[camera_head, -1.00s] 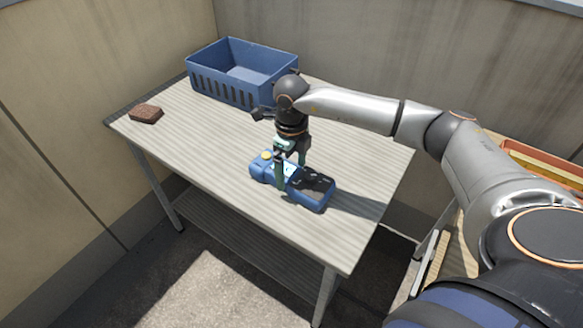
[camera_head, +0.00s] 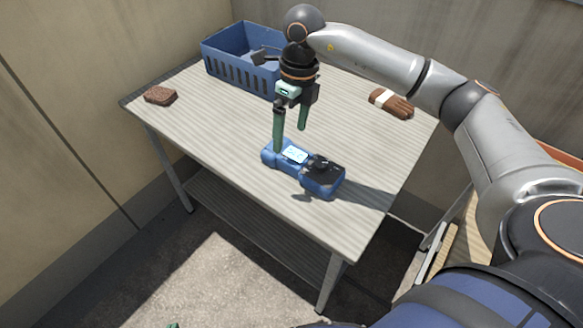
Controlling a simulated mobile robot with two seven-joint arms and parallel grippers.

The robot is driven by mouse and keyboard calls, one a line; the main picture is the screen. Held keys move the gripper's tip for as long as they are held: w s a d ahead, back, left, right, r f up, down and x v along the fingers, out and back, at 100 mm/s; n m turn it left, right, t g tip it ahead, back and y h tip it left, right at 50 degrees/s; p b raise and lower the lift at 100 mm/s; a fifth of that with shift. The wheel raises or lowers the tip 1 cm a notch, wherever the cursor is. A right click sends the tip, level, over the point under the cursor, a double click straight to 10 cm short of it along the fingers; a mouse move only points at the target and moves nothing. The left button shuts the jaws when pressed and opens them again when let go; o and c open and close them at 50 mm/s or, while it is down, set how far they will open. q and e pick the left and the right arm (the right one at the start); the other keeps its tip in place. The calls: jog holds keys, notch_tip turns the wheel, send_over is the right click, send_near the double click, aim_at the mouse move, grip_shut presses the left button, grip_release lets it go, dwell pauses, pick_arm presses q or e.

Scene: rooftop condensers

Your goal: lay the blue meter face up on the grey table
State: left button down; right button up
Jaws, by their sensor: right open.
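The blue meter (camera_head: 322,178) lies on the grey table (camera_head: 215,135) near its front right part. Its pale lit screen (camera_head: 295,155) faces up, and its dark section is at the right end. My right gripper (camera_head: 291,138) is open and empty, pointing down just above and behind the meter. Its left green finger overlaps the meter's left end in the picture; I cannot tell if it touches.
A blue slotted crate (camera_head: 240,75) stands at the table's back left. A brown block (camera_head: 160,96) lies at the left corner. A brown bundle with a white band (camera_head: 391,103) lies at the back right. The table's left middle is clear.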

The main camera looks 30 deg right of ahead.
jog(key=s+a+f+n+g+y, duration=0.1)
jog(key=s+a+f+y, duration=0.15)
jog(key=a, duration=0.45)
jog(key=s+a+f+y, duration=0.1)
jog(key=a+y, duration=0.2)
jog(key=a, duration=0.3)
jog(key=s+a+r+m+t+y, duration=0.2)
jog(key=a+r+m+y, duration=0.15)
jog(key=a+y, duration=0.3)
jog(key=s+a+r+m+t+y, duration=0.25)
jog(key=a+m+y, duration=0.2)
jog(key=a, duration=0.35)
jog(key=w+d+f+m+t+h, duration=0.2)
jog(key=d+f+m+t+h, duration=0.35)
jog(key=m, duration=0.65)
jog(key=w+d+f+m+t+h, duration=0.2)
jog(key=d+f+m+t+h, duration=0.4)
jog(key=m, duration=0.6)
jog(key=s+d+f+m+g+h, duration=0.3)
jog(key=s+f+m+g, duration=0.2)
jog(key=s+f, duration=0.8)
notch_tip(320, 180, down, 2)
jog(key=shift+s+d+f+m+g, duration=0.15)
jog(key=shift+s+f+m+g, duration=0.2)
jog(key=shift+m, duration=0.85)
